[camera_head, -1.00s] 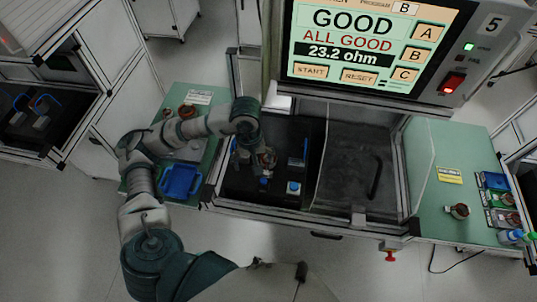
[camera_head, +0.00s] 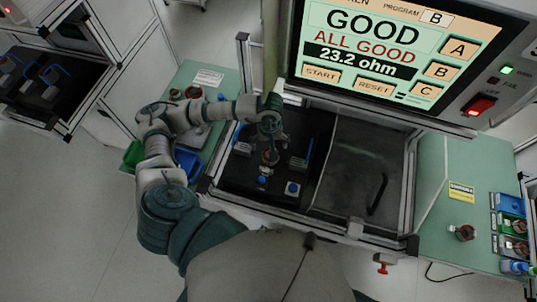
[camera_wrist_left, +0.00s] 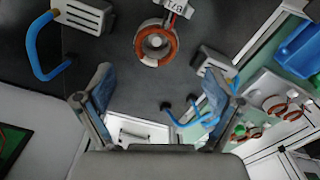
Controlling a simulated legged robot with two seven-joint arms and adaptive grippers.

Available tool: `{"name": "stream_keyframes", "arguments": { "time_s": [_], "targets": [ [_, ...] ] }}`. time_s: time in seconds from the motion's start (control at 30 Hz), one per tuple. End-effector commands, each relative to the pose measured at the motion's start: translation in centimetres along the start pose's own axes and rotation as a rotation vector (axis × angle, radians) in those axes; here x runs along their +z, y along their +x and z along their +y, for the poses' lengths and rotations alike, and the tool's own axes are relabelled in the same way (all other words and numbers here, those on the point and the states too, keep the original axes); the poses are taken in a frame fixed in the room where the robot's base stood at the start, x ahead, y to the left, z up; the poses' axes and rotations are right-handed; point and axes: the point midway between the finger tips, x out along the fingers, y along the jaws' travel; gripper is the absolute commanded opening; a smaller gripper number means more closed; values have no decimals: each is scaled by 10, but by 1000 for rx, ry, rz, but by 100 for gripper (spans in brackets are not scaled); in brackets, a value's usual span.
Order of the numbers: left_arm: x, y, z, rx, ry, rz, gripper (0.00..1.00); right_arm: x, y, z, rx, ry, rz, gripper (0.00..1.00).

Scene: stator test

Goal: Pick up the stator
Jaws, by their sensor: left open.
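A stator (camera_head: 270,157), a ring with copper-coloured windings, sits on the dark floor of the open test bay below the screen. In the left wrist view the stator (camera_wrist_left: 156,42) shows at the top centre, with a white label and red leads beside it. My left gripper (camera_head: 271,138) is over the bay close to the stator and partly covers it from the head. In the left wrist view its two fingers (camera_wrist_left: 160,84) are spread wide with nothing between them, and the stator lies beyond the tips. My right gripper is not in view.
Blue-handled clamps (camera_head: 302,155) stand in the bay, with a blue button (camera_head: 292,188) in front. A dark sliding cover (camera_head: 350,185) closes the right half. Another stator (camera_head: 463,232) stands on the right green table. The screen (camera_head: 385,50) overhangs the bay and reads GOOD.

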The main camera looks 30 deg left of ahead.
Motion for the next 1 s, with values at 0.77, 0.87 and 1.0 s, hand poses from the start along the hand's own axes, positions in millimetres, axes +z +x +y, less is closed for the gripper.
{"name": "stream_keyframes", "arguments": {
  "time_s": [0.77,0.87,1.0],
  "targets": [
    [-2,86,-2,1,2,-1,93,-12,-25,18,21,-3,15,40],
    [-2,86,-2,2,2,-1,93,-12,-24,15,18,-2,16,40],
    [-2,85,-1,1,2,0,71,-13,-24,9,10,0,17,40]
  ]
}}
